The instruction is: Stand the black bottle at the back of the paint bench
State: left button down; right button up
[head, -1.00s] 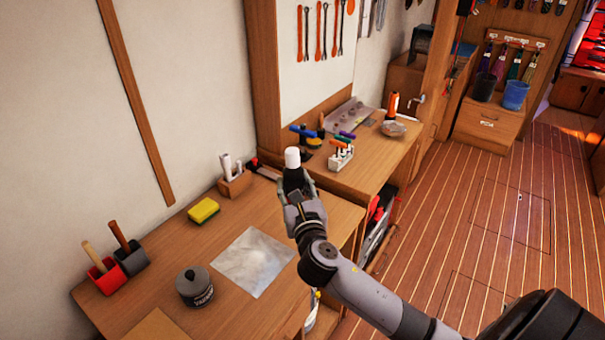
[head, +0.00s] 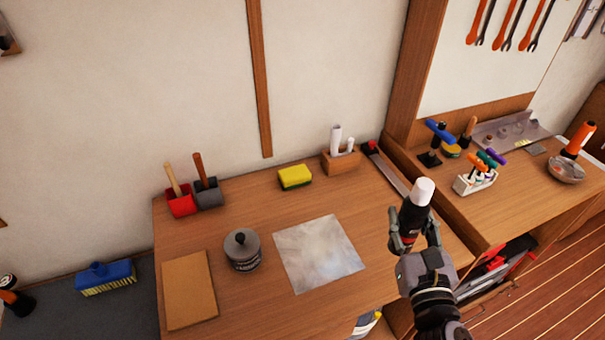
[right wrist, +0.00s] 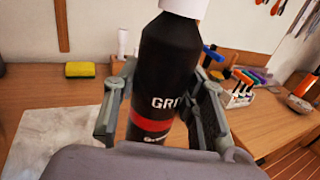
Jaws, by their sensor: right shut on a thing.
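The black bottle (head: 413,213) has a white cap and a red band. My right gripper (head: 415,240) is shut on it, with a finger on each side of its body. The right wrist view shows the bottle (right wrist: 165,75) close up, nearly upright with a slight tilt, between the fingers of the gripper (right wrist: 163,115). It is over the right part of the paint bench (head: 290,205); I cannot tell how far its base is above the top, as the gripper hides it. My left gripper is not in view.
On the bench are a yellow sponge (head: 295,178), a wooden holder with white rolls (head: 341,162), red (head: 181,202) and grey (head: 208,193) brush cups, a dark can (head: 242,250), a silvery sheet (head: 318,253) and a brown board (head: 189,290). The back between cups and sponge is clear.

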aim_at(251, 191)
jog(key=l+u, duration=0.2)
jog(key=u, duration=0.25)
jog(key=i+l+u, duration=0.1)
jog(key=u, duration=0.3)
jog(key=l+u, duration=0.3)
jog(key=u, duration=0.65)
